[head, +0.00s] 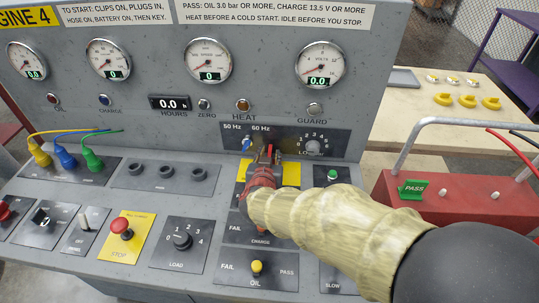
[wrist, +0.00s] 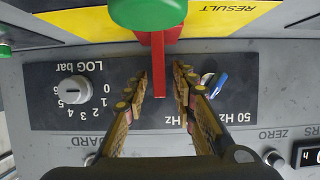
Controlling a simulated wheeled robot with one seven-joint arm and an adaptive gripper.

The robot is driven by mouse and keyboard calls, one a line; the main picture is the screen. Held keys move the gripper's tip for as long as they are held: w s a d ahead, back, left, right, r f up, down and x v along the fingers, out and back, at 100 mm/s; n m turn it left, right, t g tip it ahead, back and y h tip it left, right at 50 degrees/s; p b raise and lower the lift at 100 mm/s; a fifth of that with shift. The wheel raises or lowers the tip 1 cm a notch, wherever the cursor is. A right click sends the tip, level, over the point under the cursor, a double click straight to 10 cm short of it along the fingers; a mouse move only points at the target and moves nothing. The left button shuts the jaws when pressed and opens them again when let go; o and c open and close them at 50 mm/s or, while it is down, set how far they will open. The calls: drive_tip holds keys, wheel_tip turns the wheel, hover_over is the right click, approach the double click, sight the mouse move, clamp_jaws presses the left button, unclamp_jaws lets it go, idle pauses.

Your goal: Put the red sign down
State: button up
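The red sign (wrist: 158,75) shows in the wrist view as a narrow red bar with a wider red part at its upper end; no lettering on it is visible. In the head view only a thin red strip (head: 270,152) shows between the fingers. My gripper (head: 268,150) is over the upper middle of the panel, above the dark 50 Hz/60 Hz plate. In the wrist view the two fingertips (wrist: 162,76) stand apart on either side of the bar, with grey gaps visible. A large round green piece (wrist: 148,11) partly hides the sign's upper end.
A blue-tipped switch (head: 246,144) and a LOG knob (head: 313,147) flank the gripper. A green PASS sign (head: 413,190) stands on a red box (head: 450,205) with a grey handle. A yellow RESULT plate (wrist: 235,18) lies close by. Gauges line the panel above.

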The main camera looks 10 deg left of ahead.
drive_tip(key=shift+s+r, duration=0.2)
drive_tip(key=shift+r, duration=0.15)
drive_tip(key=p+v, duration=0.2)
drive_tip(key=v, duration=0.9)
drive_tip(key=shift+s+f, duration=0.1)
drive_tip(key=shift+s, duration=0.15)
